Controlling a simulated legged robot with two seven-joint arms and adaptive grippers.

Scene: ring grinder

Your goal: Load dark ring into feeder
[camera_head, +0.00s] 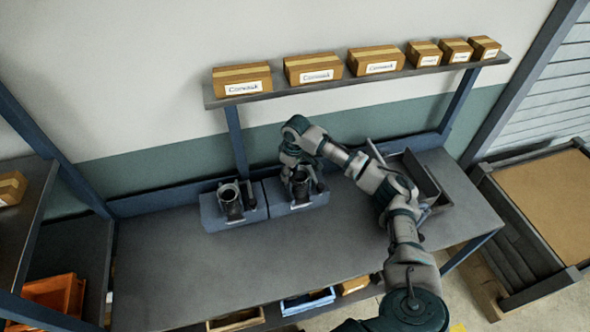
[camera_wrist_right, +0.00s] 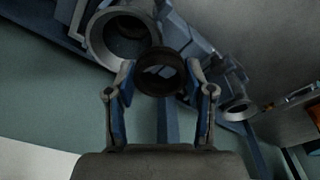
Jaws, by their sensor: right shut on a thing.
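My right gripper (camera_wrist_right: 161,80) is shut on the dark ring (camera_wrist_right: 160,72), which sits between its two fingertips in the right wrist view. In the head view the right gripper (camera_head: 299,172) is over the right one of two blue feeder units (camera_head: 308,201) on the bench and partly covers it; the ring cannot be made out there. In the wrist view a large round tube opening (camera_wrist_right: 122,34) is close beside the ring; I cannot tell whether they touch. My left gripper is not in view.
A dark tray (camera_head: 428,185) stands on the right of the bench, behind my right arm. A shelf (camera_head: 330,88) with several cardboard boxes hangs above the back of the bench. The bench top (camera_head: 200,265) is clear at the front left.

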